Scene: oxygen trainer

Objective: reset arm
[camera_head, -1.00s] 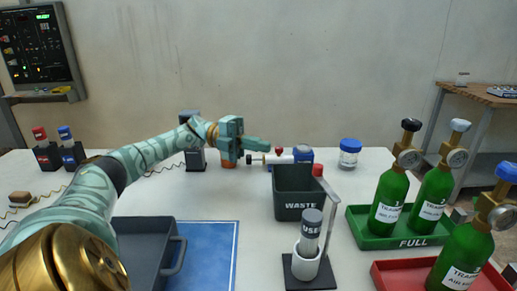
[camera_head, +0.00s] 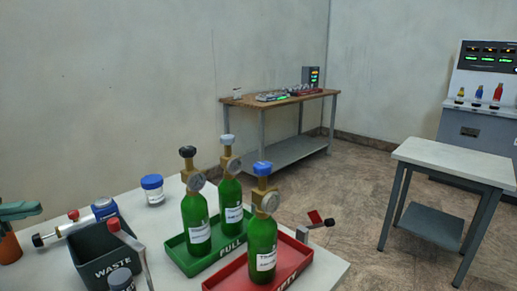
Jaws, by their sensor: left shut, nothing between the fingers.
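My left gripper (camera_head: 24,210) is at the left edge of the head view, with only its teal front end showing. Its fingers are shut with nothing between them. The rest of my left arm is out of view. My right gripper is not in view.
A dark WASTE bin (camera_head: 107,262) stands right of the gripper. Green cylinders stand in a green tray (camera_head: 185,262) and a red tray (camera_head: 305,262). A blue-lidded jar (camera_head: 153,190) sits behind. A bench (camera_head: 270,102) and side table (camera_head: 455,160) stand beyond open floor.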

